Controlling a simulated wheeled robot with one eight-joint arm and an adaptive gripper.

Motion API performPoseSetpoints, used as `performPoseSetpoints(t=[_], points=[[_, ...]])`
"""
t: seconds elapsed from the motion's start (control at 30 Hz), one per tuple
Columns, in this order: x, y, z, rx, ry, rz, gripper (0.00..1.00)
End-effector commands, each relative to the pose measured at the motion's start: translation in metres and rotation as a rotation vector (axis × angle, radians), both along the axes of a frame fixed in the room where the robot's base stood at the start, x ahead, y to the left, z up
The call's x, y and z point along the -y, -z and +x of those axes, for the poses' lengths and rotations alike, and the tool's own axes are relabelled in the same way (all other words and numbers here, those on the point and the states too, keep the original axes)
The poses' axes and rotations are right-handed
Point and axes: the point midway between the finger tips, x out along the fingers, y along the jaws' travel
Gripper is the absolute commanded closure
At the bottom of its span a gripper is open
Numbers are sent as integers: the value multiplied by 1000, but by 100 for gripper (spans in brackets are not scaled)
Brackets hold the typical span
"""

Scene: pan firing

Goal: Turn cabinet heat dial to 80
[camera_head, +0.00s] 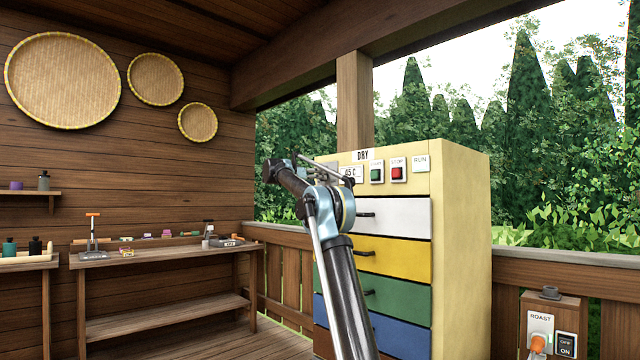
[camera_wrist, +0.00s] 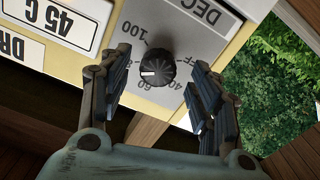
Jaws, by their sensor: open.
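The pale yellow cabinet (camera_head: 462,220) stands right of centre in the head view. In the wrist view its panel is upside down, with a black ribbed heat dial (camera_wrist: 156,68) on a grey plate (camera_wrist: 205,38). The dial's short white mark sits at its lower left, on the side of the 60 label. Labels 100, 60, 40 and OFF are readable; I cannot make out 80. My gripper (camera_wrist: 158,72) is open, its dark fingers on either side of the dial with visible gaps. In the head view my arm hides the dial.
The display (camera_wrist: 62,22) beside the dial reads 45 C. START (camera_head: 377,174), STOP (camera_head: 397,172) and RUN (camera_head: 421,164) lie right of my gripper in the head view. Coloured drawers with handles sit below the panel. A workbench (camera_head: 165,255) stands at left.

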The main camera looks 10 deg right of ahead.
Motion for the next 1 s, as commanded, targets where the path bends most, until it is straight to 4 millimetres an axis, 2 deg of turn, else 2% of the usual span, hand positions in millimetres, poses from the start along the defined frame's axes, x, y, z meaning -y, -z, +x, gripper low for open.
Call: performPoseSetpoints(t=[0.03, 0.2, 0.4, 0.6, 1.0], points=[[-10, 0, -6, 0, -4, 0, 43], [-36, 1, -25, 0, -3, 0, 43], [-58, 1, -41, -1, -2, 0, 43], [-66, 1, -47, -1, -1, 0, 43], [-66, 1, -48, -1, -1, 0, 43]])
